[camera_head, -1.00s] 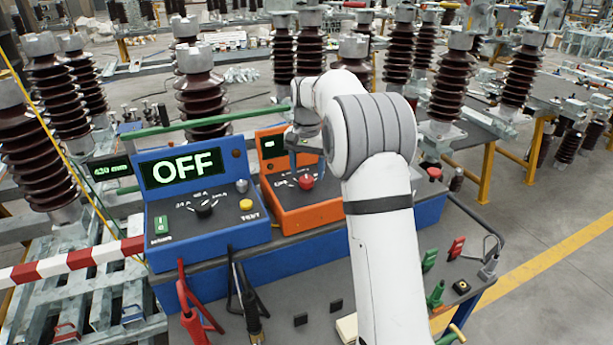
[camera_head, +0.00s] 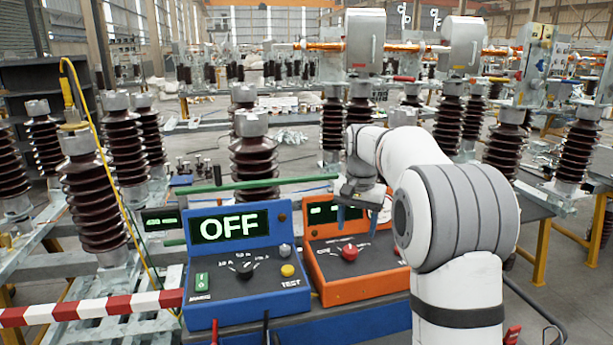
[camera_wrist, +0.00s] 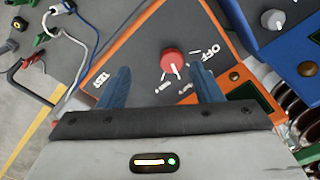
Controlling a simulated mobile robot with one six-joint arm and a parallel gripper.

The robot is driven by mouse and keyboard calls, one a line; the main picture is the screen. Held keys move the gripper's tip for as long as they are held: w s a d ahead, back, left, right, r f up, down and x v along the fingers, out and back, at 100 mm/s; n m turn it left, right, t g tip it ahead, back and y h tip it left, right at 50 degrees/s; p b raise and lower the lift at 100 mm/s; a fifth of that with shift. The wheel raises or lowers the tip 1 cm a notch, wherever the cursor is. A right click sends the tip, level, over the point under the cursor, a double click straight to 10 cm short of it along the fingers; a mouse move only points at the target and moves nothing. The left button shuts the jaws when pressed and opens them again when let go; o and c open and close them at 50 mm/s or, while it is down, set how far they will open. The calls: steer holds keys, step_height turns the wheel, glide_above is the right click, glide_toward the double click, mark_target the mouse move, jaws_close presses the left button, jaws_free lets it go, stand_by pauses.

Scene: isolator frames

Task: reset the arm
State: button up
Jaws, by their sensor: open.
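My gripper (camera_head: 356,217) is open and empty in the head view, its blue fingers pointing down above the orange instrument box (camera_head: 345,288). A red knob (camera_head: 349,252) stands on that box's dark sloped panel, below the fingers. In the wrist view, my gripper (camera_wrist: 160,75) has its two fingers apart, with the red knob (camera_wrist: 172,61) showing between them. I cannot tell the exact gap between the fingertips and the panel. My white arm covers the right side of the orange box in the head view.
A blue instrument box (camera_head: 245,300) reading OFF stands left of the orange one. A red-and-white barrier bar (camera_head: 90,309) and brown ribbed insulators (camera_head: 255,160) are around the bench. In the wrist view, leads and clips (camera_wrist: 68,8) lie beside the orange box.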

steer(key=s+r+n+t, duration=0.1)
steer(key=s+n, duration=0.2)
steer(key=s, duration=1.4)
steer(key=s+f+n+t, duration=0.1)
steer(key=s+f, duration=0.2)
steer(key=s, duration=0.5)
steer(key=s+f+n, duration=0.1)
steer(key=s+f, duration=0.2)
steer(key=s, duration=0.5)
steer(key=shift+a+f+t, duration=0.2)
steer(key=shift+a+t, duration=0.05)
steer(key=shift+t, duration=0.15)
steer(key=shift+w, duration=0.1)
steer(key=shift+c, duration=0.6)
